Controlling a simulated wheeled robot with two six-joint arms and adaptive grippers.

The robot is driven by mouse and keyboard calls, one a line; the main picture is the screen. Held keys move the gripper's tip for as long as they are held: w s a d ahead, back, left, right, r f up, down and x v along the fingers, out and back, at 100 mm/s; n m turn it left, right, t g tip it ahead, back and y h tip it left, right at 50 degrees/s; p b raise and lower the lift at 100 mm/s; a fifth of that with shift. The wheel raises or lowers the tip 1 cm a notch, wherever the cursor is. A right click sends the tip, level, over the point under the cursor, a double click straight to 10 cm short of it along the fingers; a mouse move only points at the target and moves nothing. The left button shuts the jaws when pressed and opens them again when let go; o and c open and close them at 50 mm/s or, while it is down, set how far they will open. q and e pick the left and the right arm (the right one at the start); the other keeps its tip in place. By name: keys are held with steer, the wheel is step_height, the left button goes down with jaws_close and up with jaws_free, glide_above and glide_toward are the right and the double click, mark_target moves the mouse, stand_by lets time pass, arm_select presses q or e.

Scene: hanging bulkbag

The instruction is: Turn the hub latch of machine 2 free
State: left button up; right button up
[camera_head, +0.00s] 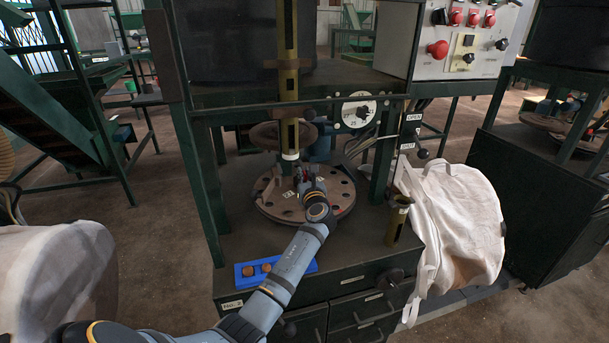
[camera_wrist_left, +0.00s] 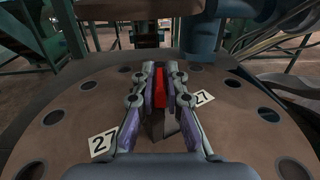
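Machine 2's round brown plate (camera_head: 333,197) with holes around its rim sits on the bench, under an upright brass-coloured tube. The red hub latch (camera_wrist_left: 160,87) stands at the plate's middle in the left wrist view. My left gripper (camera_head: 305,175) reaches over the plate from the front. In the left wrist view its two fingers (camera_wrist_left: 160,72) stand close on either side of the red latch and look shut on it. The latch's base is partly hidden by the fingers. My right gripper is not in view.
A blue tray (camera_head: 246,281) with brown round pieces lies at the bench's front left. A short brass tube (camera_head: 397,222) stands at the right, near a white bag (camera_head: 465,220). Green posts flank the plate. A control box (camera_head: 465,40) with red buttons hangs above right.

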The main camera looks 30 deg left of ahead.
arm_select(q)
jaws_close()
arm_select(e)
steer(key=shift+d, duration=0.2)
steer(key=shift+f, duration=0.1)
arm_select(q)
steer(key=shift+f+n+g+y+b, duration=0.15)
steer(key=shift+n+g+y+b, duration=0.35)
steer(key=shift+g, duration=0.1)
steer(key=n+g+y+b, duration=0.2)
steer(key=n+g+b, duration=0.1)
steer(key=g, duration=0.1)
steer(key=shift+n+g+y, duration=0.3)
steer(key=shift+g+y, duration=0.1)
steer(key=shift+n+g+y+b, duration=0.4)
steer(key=shift+n+g, duration=0.2)
steer(key=shift+g, duration=0.3)
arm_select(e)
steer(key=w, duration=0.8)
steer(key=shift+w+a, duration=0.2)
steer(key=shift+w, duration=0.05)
arm_select(q)
steer(key=o, duration=0.6)
jaws_free()
